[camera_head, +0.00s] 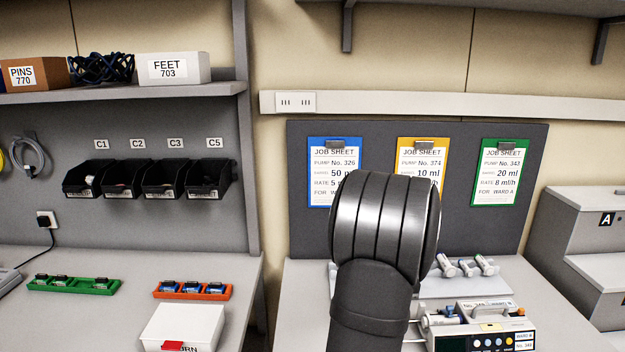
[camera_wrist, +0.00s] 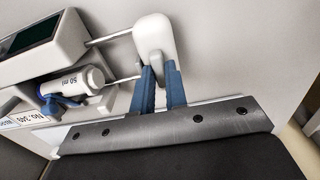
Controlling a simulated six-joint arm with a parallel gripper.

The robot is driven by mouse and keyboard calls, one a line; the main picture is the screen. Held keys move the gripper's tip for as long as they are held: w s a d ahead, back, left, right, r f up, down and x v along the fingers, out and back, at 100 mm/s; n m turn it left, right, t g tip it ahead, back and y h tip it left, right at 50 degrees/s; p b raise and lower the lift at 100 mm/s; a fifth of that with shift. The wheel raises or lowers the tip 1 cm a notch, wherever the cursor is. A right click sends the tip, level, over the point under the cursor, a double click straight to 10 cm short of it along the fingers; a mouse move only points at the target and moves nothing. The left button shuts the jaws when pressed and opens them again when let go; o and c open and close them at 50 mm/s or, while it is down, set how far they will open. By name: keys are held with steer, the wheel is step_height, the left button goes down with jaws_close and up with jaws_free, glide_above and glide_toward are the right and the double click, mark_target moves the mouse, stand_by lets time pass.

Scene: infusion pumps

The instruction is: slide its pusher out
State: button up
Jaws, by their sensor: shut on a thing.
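The infusion pump (camera_wrist: 32,60) lies at the left of the wrist view, with a syringe marked 50 ml (camera_wrist: 75,82) along its side. The pusher (camera_wrist: 154,36) is a white rounded block at the end of a metal rod from the pump, standing clear of the pump body. A thinner rod below runs from the syringe towards the pusher and my fingers. My gripper (camera_wrist: 159,68) has its blue fingers shut on the lower part of the pusher. In the head view the pump (camera_head: 478,340) is at the lower right, and my arm hides my gripper.
Syringes (camera_head: 467,265) lie behind the pump in the head view. Three job sheets (camera_head: 423,170) hang on the dark board behind. A grey stepped unit marked A (camera_head: 590,225) stands at the right. At the left are a white box (camera_head: 183,328), an orange tray (camera_head: 192,295) and a green tray (camera_head: 75,288).

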steer(key=shift+a, duration=1)
steer(key=o, duration=0.6)
steer(key=shift+c, duration=0.2)
step_height(320, 180, up, 7)
stand_by(0.5)
